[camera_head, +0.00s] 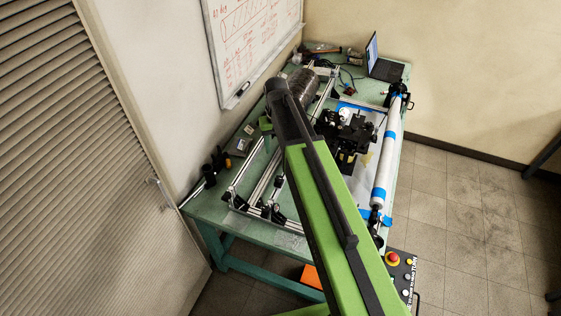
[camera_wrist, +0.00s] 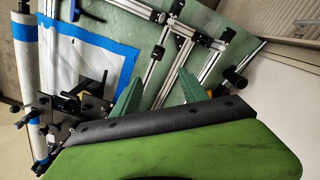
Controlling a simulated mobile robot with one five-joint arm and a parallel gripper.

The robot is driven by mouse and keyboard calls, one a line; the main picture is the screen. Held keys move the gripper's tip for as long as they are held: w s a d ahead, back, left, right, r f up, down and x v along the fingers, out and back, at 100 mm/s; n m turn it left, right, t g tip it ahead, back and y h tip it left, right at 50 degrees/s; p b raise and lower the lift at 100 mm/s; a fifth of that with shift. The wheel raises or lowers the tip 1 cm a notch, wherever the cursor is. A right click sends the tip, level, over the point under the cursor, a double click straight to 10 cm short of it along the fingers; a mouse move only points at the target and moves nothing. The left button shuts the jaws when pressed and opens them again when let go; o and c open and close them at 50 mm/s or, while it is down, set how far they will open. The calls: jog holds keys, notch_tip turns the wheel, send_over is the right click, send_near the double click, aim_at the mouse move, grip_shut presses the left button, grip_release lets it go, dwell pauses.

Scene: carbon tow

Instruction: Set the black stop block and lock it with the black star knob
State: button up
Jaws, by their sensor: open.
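My gripper (camera_wrist: 157,96) shows in the wrist view as two green fingers standing apart, with nothing visible between them. It is over the bench, by the aluminium rails (camera_wrist: 210,60). Several small black fittings sit on these rails, one of them a black block (camera_wrist: 158,52) on a rail beyond the fingers. I cannot tell which fitting is the stop block. A black knob-like part (camera_wrist: 236,80) lies at the right of the rails; I cannot tell if it is the star knob.
The green bench (camera_head: 205,207) carries a long white roller (camera_head: 386,155) with blue tape on its right side and a black carriage (camera_head: 345,135) in the middle. A laptop (camera_head: 380,64) stands at the back. A whiteboard (camera_head: 240,50) hangs on the left wall.

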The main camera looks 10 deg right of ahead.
aim_at(279, 178)
jog(key=f+b, duration=1.7)
jog(key=shift+d+f+b, duration=0.35)
jog(key=shift+r, duration=0.1)
